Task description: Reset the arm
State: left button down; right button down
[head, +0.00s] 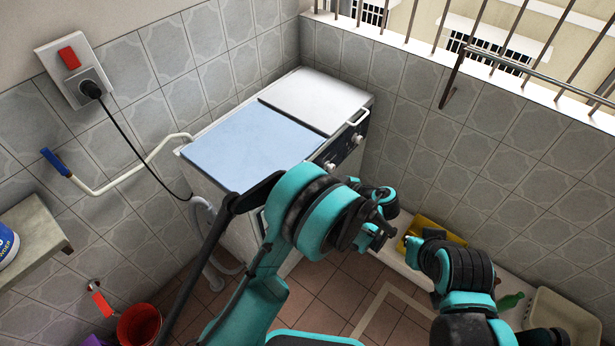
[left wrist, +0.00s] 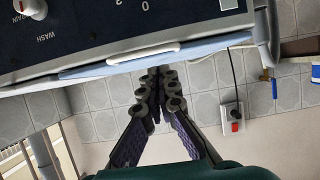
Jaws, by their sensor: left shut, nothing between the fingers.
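My left arm comes in from the left and bends over the floor in front of the washing machine (head: 250,145). In the left wrist view my left gripper (left wrist: 155,82) is shut and empty, its dark fingers meeting at the tips below the machine's panel edge. In the head view the hand is partly hidden behind the arm's joints. My right arm (head: 462,270) comes in from the lower right, bent. Its dark end is small there, and I cannot tell the jaw state.
The machine has a blue lid and a white lid; its panel (left wrist: 120,25) appears upside down in the wrist view. A yellow box (head: 432,228), a green bottle (head: 510,301) and a beige basin (head: 562,318) lie along the right wall. A red bucket (head: 138,325) stands lower left.

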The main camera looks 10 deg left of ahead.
pick_arm(q)
jog(key=s+d+f+p, duration=0.1)
jog(key=s+d+f, duration=0.2)
jog(key=d, duration=0.2)
jog(key=shift+f, duration=0.15)
jog(key=s+a+r+m+g+h, duration=0.1)
jog(key=s+a+r+m+h, duration=0.15)
jog(key=a+r, duration=0.35)
jog(key=s+a+r+m+g+h, duration=0.1)
jog(key=s+a+r+m+h, duration=0.1)
jog(key=a+r+m+h, duration=0.3)
jog(key=s+a+r+m+t+h, duration=0.1)
jog(key=s+a+r+m+h, duration=0.1)
jog(key=s, duration=0.5)
jog(key=s+a+r+m+t+h, duration=0.1)
jog(key=s+a+r+m+h, duration=0.1)
jog(key=s, duration=0.5)
jog(key=shift+s+a+r, duration=0.35)
jog(key=shift+a+r, duration=0.05)
jog(key=shift+r, duration=0.15)
jog(key=shift+a, duration=0.1)
